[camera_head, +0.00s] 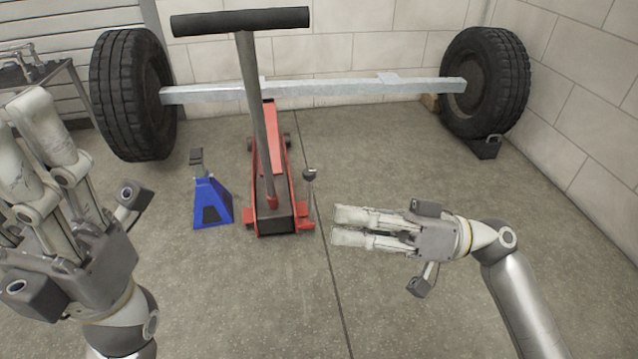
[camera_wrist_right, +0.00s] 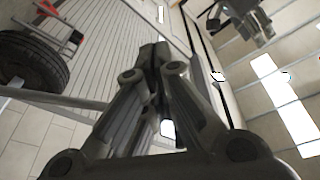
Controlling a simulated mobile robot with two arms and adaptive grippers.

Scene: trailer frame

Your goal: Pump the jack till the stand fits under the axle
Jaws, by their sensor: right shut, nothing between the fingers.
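The red floor jack (camera_head: 271,140) stands on the floor under the middle of the axle. Its long handle (camera_head: 256,100) rises steeply to a black crossbar (camera_head: 240,21). A small dark knob (camera_head: 309,174) sits on a lever beside its right side. The blue stand (camera_head: 212,204) stands upright left of the jack, in front of the axle and not under it. The pale metal axle (camera_head: 330,87) spans two black tires. My right gripper (camera_head: 333,228) is shut and empty, right of the jack's near end. My left gripper (camera_head: 12,115) is at the left edge, partly cut off; its finger gap is unclear.
The left tire (camera_head: 125,95) and right tire (camera_head: 487,80) flank the jack. A dark wheel chock (camera_head: 485,148) touches the right tire's base. A metal table (camera_head: 62,75) stands at the left.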

